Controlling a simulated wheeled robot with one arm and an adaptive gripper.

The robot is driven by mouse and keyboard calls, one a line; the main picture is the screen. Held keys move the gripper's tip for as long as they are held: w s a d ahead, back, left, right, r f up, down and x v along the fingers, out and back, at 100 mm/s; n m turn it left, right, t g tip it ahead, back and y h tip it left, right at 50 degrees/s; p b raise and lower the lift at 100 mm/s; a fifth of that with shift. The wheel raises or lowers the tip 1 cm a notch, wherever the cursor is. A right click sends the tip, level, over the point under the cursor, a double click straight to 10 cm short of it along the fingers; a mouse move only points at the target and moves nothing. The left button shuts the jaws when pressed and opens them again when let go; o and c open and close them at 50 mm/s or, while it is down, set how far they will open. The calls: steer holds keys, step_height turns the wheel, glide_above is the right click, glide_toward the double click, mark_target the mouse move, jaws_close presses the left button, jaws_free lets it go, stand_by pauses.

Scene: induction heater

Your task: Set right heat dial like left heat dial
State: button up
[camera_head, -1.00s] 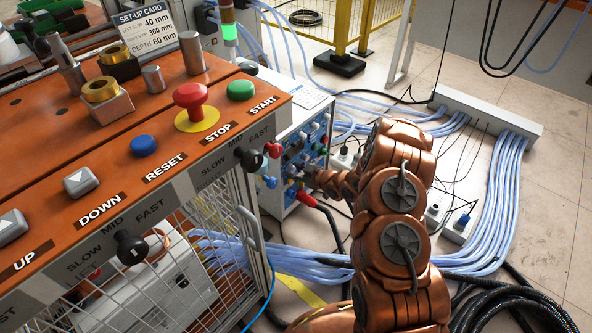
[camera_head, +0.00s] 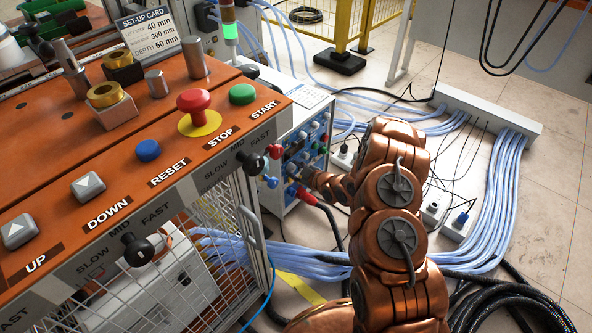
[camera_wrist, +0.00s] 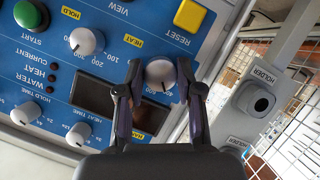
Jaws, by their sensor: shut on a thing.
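The blue heater panel (camera_wrist: 112,105) fills much of the wrist view, seen turned. My gripper (camera_wrist: 160,70) is shut on a white round dial (camera_wrist: 159,75), one finger on each side of its rim. The number 400 shows below this dial. A second white dial (camera_wrist: 86,41) with a number scale sits up and left of it, apart from the fingers. Two more white dials, the outer (camera_wrist: 25,113) and the inner (camera_wrist: 78,134), sit lower left. I cannot tell for sure which dials are the two heat dials. In the head view the heater (camera_head: 300,140) stands beyond my arm.
A yellow reset button (camera_wrist: 190,15) is above the gripped dial. A green start button (camera_wrist: 31,14) is at top left. In the head view, an orange bench (camera_head: 100,140) is at left and pale blue hoses (camera_head: 500,180) cross the floor.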

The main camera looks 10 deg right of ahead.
steer(key=o, duration=1.2)
steer(key=shift+c, duration=0.2)
steer(key=v, duration=1.2)
steer(key=shift+w, duration=0.1)
